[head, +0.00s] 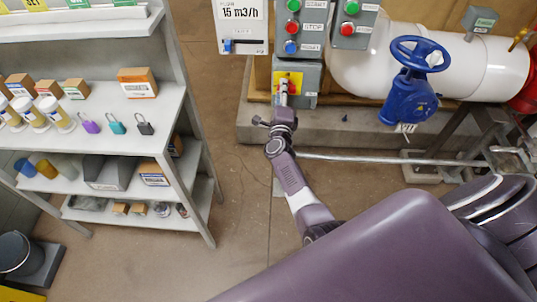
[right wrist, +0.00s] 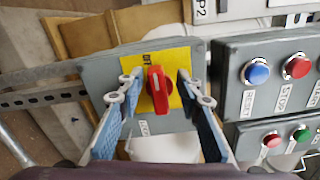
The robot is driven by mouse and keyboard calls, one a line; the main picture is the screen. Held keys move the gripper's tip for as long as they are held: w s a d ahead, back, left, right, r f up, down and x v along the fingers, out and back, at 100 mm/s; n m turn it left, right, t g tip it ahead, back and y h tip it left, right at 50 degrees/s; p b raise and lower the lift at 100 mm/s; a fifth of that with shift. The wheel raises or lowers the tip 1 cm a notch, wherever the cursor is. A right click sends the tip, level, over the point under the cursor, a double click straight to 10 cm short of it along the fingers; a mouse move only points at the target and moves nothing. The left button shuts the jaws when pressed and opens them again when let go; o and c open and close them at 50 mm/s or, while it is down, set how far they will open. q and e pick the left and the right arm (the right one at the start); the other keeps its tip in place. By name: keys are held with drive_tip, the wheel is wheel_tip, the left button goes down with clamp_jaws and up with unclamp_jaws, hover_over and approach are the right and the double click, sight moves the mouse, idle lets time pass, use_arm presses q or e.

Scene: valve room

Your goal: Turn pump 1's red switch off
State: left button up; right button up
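The red switch (right wrist: 158,92) sits on a yellow plate (right wrist: 177,57) on a grey box (right wrist: 90,75). Its handle stands nearly upright in the right wrist view. Small lettering above it is too blurred to read surely. My right gripper (right wrist: 159,86) is open, with one finger on each side of the red handle and a gap on both sides. In the head view, my right gripper (head: 284,98) reaches up to the yellow plate (head: 294,78) and hides most of the switch. My left gripper is in neither view.
Button boxes (right wrist: 275,75) stand right of the switch in the wrist view. In the head view, a blue valve (head: 409,105) and white tank (head: 480,68) are at right. A shelf (head: 110,135) with padlocks and boxes is at left. The floor between is clear.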

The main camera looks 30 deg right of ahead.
drive_tip(key=s+a+m+b, duration=0.25)
drive_tip(key=s+m, duration=0.55)
drive_tip(key=m, duration=0.7)
drive_tip(key=s+a+f+n+y+b, duration=0.1)
drive_tip(key=s+a+f+n+y, duration=0.1)
drive_tip(key=f+n, duration=0.4)
drive_tip(key=s+a+f+n+g+y+b, duration=0.1)
drive_tip(key=a+f+n+y, duration=0.2)
drive_tip(key=f, duration=0.7)
drive_tip(key=s+a+f+n+y, duration=0.2)
drive_tip(key=a+f+n, duration=0.4)
drive_tip(key=f+n, duration=0.2)
drive_tip(key=shift+s+a+n+b, duration=0.2)
drive_tip(key=shift+s+n+b, duration=0.2)
drive_tip(key=shift+n, duration=0.4)
drive_tip(key=shift+f, duration=0.1)
